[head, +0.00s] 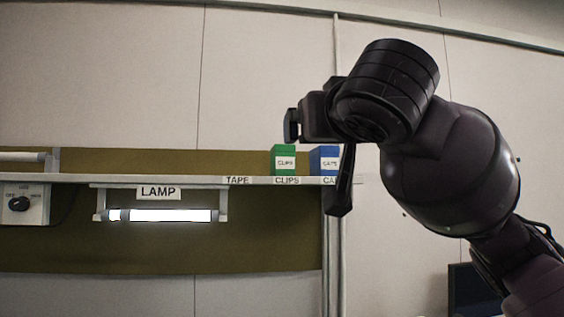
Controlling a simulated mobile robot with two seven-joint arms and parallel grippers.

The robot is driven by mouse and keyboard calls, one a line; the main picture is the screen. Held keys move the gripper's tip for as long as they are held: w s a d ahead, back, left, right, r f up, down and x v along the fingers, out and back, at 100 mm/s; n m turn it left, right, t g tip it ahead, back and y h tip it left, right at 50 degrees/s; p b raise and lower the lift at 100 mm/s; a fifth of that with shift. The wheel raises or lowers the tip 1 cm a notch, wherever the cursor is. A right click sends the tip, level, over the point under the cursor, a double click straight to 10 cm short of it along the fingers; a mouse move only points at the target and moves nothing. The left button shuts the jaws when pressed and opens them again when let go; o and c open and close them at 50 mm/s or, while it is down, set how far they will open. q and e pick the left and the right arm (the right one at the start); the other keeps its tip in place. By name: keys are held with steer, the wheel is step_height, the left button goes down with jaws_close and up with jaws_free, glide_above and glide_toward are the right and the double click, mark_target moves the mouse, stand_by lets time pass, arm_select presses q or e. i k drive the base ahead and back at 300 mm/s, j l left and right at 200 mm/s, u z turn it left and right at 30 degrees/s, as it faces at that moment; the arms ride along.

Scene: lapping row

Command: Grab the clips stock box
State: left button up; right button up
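The clips stock box (285,161) is a green box with a white "CLIPS" label. It stands upright on the shelf above the shelf-edge word "CLIPS", left of a blue box. My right gripper (315,168) is raised in front of the shelf, at the box's right. Its dark fingers look spread apart with nothing held between them, and it does not appear to touch the green box. My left gripper is out of view.
The blue box (324,159) labelled "CAPS" is partly hidden by my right gripper. The shelf (80,180) spot above "TAPE" is empty. A lit lamp (160,215) hangs under the shelf, with a switch box (22,204) at far left. A vertical post stands behind my gripper.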

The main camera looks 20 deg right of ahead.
mark_target(283, 156)
steer(key=i+l, duration=0.2)
steer(key=i, duration=0.25)
steer(key=i+l, duration=0.15)
steer(key=i, duration=0.3)
